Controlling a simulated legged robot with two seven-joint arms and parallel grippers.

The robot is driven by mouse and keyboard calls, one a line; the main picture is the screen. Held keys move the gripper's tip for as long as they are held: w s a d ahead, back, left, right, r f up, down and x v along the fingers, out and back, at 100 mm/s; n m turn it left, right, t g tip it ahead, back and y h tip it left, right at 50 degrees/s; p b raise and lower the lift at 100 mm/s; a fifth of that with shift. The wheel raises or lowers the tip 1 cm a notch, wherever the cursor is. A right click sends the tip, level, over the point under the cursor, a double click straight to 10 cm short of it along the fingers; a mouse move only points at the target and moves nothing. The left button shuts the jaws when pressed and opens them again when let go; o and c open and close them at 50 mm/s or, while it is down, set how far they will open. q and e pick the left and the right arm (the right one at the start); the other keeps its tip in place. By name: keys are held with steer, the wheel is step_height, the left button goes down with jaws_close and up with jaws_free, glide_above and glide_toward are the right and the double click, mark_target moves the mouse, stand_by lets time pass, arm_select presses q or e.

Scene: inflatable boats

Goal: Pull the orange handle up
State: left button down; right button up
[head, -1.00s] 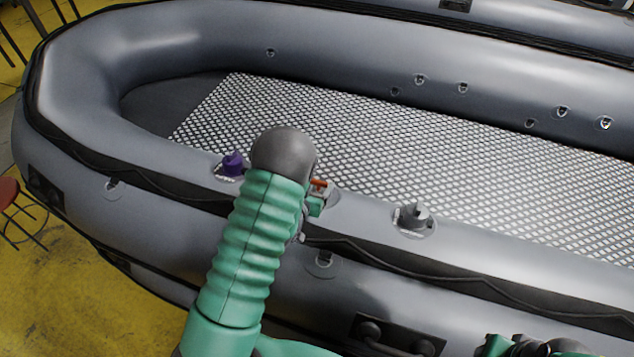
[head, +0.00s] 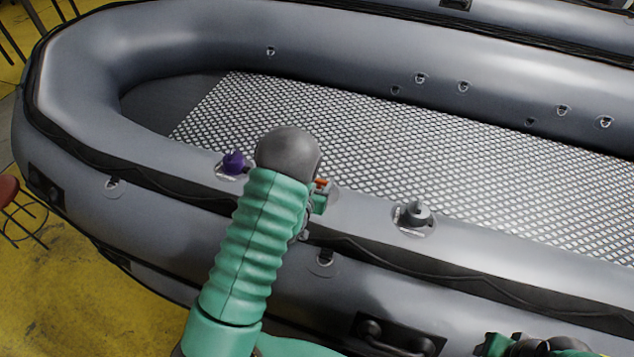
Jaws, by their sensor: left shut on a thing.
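The orange handle (head: 321,183) shows as a small orange bit on the near tube of the grey boat, just right of my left arm's dark rounded wrist. Most of it is hidden behind my arm. My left gripper (head: 318,198) is largely hidden too; a small green and grey part of it shows right at the handle, and it is shut on it. Part of my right gripper (head: 535,345) shows at the bottom right edge, well away from the handle; its fingers cannot be made out.
A purple valve (head: 233,163) stands on the near tube left of my arm. A grey valve (head: 414,214) stands to the right. The boat (head: 480,262) has a black carry handle (head: 396,338) low on its side. A red stool (head: 8,190) is at the far left.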

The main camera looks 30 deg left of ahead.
mark_target(319, 181)
arm_select(q)
steer(key=shift+f, duration=0.1)
steer(key=shift+w+d+r, duration=0.1)
steer(key=shift+r, duration=0.1)
steer(key=r, duration=0.1)
steer(key=r+p, duration=0.1)
steer(key=shift+w+a+r, duration=0.2)
steer(key=shift+w+r, duration=0.1)
steer(key=shift+r, duration=0.1)
steer(key=shift+f, duration=0.1)
steer(key=c, duration=0.9)
jaws_free()
steer(key=shift+c, duration=0.2)
steer(key=o, duration=0.4)
